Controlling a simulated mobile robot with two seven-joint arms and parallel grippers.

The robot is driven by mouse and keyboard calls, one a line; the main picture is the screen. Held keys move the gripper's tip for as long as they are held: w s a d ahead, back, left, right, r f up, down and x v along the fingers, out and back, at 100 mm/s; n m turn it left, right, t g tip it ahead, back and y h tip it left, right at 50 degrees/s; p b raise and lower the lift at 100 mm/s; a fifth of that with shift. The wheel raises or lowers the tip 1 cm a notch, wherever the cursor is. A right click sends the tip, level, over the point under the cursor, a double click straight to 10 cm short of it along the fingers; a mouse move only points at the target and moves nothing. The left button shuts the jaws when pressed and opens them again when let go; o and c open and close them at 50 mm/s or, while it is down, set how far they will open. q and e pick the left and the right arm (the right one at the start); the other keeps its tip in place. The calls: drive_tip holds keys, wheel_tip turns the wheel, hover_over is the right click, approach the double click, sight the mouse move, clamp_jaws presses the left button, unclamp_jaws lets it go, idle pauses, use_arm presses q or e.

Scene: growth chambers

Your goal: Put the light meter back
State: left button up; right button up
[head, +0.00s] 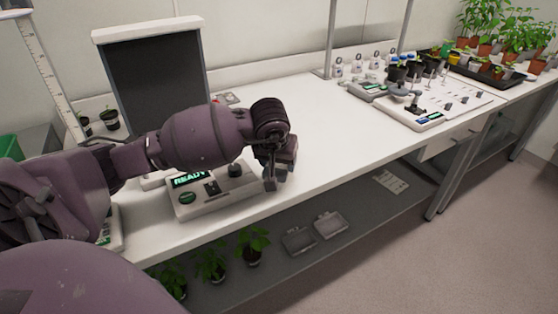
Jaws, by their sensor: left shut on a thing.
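My left gripper (278,183) is at the front edge of the white bench, just right of a pale box-shaped device (216,201). It is shut on a small dark thing, mostly hidden by the fingers; I cannot tell for certain that it is the light meter. The device has a lit green READY display, a green button, a dark slot-like fitting and a black knob. The gripper appears apart from the knob. My right gripper is not in view.
The white bench (318,122) is clear right of my gripper. Farther right stand a white board (462,97) with small tools, bottles and potted plants. A dark panel (155,78) stands behind my arm. Trays (330,225) and seedlings sit on the lower shelf.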

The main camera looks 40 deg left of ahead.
use_arm(q)
drive_tip(key=shift+f+b, duration=0.3)
drive_tip(key=shift+f, duration=0.1)
drive_tip(key=o, duration=1)
drive_tip(key=shift+o, duration=0.2)
drive_tip(key=shift+r, duration=0.4)
drive_tip(key=p+v, duration=0.2)
drive_tip(key=v, duration=1)
drive_tip(key=shift+r, duration=0.15)
